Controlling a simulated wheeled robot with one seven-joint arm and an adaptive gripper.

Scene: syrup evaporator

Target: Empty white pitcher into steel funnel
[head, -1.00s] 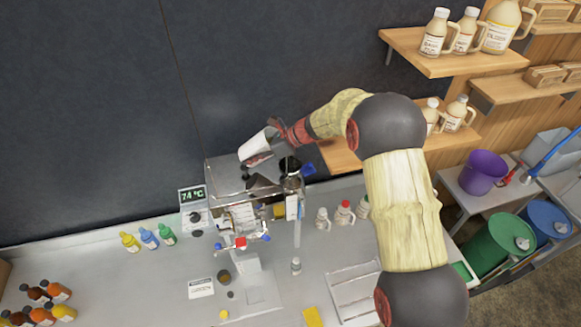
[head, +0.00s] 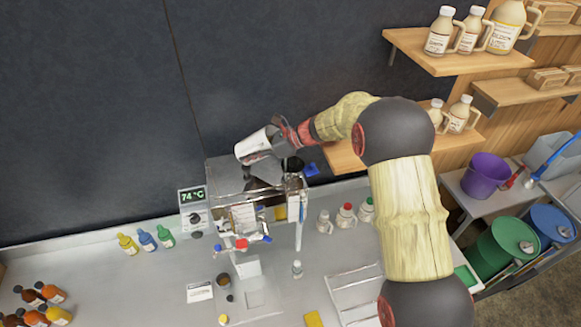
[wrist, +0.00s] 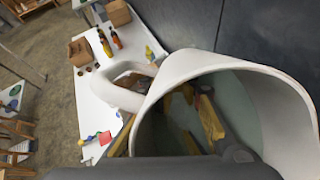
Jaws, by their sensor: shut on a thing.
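The white pitcher (head: 252,147) is tipped on its side above the steel evaporator, its mouth toward the lower left in the head view. My gripper (head: 284,136) is shut on it from the right. In the wrist view the pitcher's white rim (wrist: 180,66) and handle (wrist: 103,88) show large, with my dark gripper (wrist: 165,168) across the bottom edge. Yellow shapes show within the mouth opening; I cannot tell what they are. A dark, funnel-like steel shape (head: 262,184) is below the pitcher on the evaporator top. No stream of liquid can be made out.
The evaporator (head: 232,172) stands on the counter beside a 74 °C display (head: 193,195). Small coloured bottles (head: 146,240) stand left of it, white-bodied jugs (head: 345,215) right of it. Wooden shelves (head: 455,62) with jugs are at upper right, behind my arm.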

